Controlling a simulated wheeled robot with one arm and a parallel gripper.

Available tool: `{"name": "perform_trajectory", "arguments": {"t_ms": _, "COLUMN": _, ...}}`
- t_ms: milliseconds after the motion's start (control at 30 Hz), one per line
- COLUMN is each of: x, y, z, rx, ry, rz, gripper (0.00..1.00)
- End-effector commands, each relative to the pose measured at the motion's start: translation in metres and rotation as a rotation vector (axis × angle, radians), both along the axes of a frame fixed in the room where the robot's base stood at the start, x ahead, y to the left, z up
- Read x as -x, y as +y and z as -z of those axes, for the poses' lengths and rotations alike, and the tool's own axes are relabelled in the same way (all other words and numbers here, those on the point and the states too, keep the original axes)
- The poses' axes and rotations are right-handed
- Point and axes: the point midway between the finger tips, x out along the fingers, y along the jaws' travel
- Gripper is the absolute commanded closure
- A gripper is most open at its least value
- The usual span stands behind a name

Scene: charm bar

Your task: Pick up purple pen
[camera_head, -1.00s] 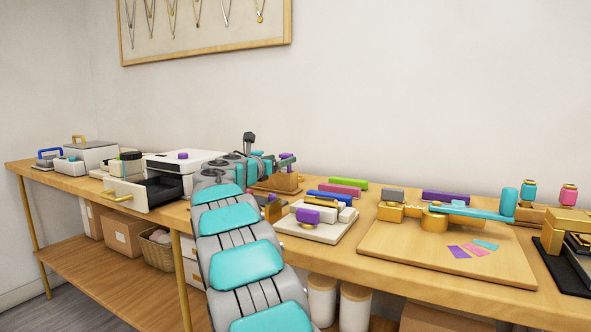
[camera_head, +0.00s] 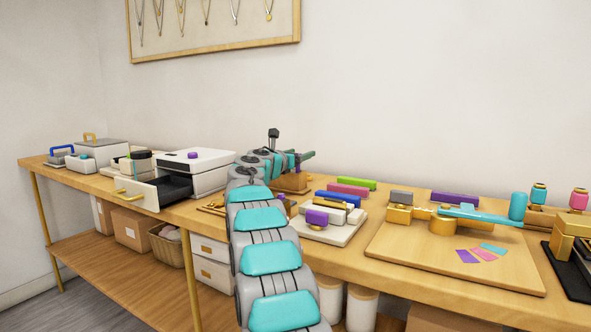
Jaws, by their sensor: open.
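My arm reaches over the bench, and my gripper (camera_head: 305,156) is at its far end, pointing right, above a small wooden stand (camera_head: 291,184). The gripper is small in the picture, partly behind my wrist, and looks open; I see nothing held. I cannot make out a purple pen for certain.
A white board (camera_head: 338,236) with a purple block (camera_head: 317,217) lies right of my arm. Further right is a wooden board (camera_head: 400,254) with a teal bar and coloured strips. A purple bar (camera_head: 455,198) lies behind it. Left stands a white box (camera_head: 215,172) with an open black drawer.

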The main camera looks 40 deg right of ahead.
Motion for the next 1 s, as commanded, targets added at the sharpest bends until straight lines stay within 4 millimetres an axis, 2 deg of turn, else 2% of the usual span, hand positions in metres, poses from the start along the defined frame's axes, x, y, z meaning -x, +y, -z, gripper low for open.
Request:
{"name": "perform_trajectory", "arguments": {"t_ms": 233, "x": -0.0001, "y": -0.0007, "z": 0.0003, "rx": 0.0, "ry": 0.0, "rz": 0.001, "gripper": 0.21}}
{"name": "perform_trajectory", "arguments": {"t_ms": 900, "x": 0.0, "y": -0.001, "z": 0.0004, "rx": 0.0, "ry": -0.001, "rz": 0.001, "gripper": 0.96}}
{"name": "perform_trajectory", "arguments": {"t_ms": 933, "x": 0.0, "y": -0.001, "z": 0.0004, "rx": 0.0, "ry": -0.001, "rz": 0.001, "gripper": 1.0}}
{"name": "perform_trajectory", "arguments": {"t_ms": 1000, "x": 0.0001, "y": -0.001, "z": 0.0004, "rx": 0.0, "ry": -0.001, "rz": 0.002, "gripper": 1.0}}
